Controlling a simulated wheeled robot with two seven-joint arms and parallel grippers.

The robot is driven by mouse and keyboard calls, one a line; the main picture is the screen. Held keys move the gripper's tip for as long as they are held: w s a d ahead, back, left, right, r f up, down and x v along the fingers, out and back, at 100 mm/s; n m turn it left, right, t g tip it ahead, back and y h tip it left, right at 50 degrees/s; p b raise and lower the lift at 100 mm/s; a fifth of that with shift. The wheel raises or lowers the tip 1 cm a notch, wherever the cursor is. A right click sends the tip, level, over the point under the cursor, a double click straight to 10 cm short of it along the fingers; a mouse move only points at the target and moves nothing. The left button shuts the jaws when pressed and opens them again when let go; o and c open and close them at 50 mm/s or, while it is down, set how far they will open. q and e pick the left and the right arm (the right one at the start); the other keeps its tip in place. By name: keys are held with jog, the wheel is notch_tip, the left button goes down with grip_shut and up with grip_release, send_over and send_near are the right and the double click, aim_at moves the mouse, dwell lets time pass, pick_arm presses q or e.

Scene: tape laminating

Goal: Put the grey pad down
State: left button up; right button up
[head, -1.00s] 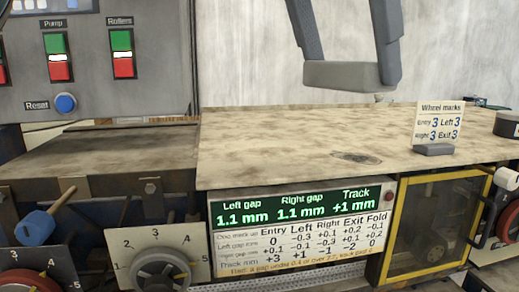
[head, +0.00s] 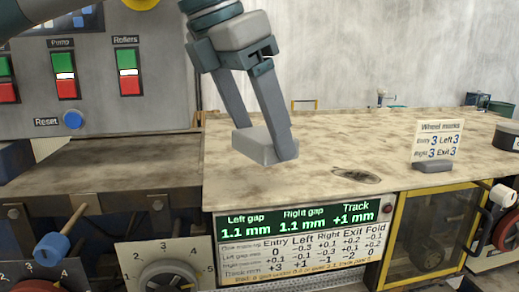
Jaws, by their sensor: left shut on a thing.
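The grey pad (head: 259,147) is a flat grey block at the left part of the pale, stained worktop (head: 330,130). My right gripper is not in view.
A "Wheel marks" card (head: 438,142) stands at the right of the worktop, near a dark hole (head: 356,176). A black roll (head: 506,136) sits at the right edge. A control panel (head: 100,70) with buttons rises at the left. The worktop's middle is clear.

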aim_at(254, 135)
pick_arm(q)
notch_tip(254, 135, down, 3)
jog(key=shift+f+p, duration=0.1)
jog(key=shift+p, duration=0.95)
jog(key=shift+f, duration=0.4)
jog(key=shift+f, duration=0.15)
jog(key=o, duration=1.1)
jog(key=shift+o, duration=0.2)
jog(key=shift+r, duration=0.25)
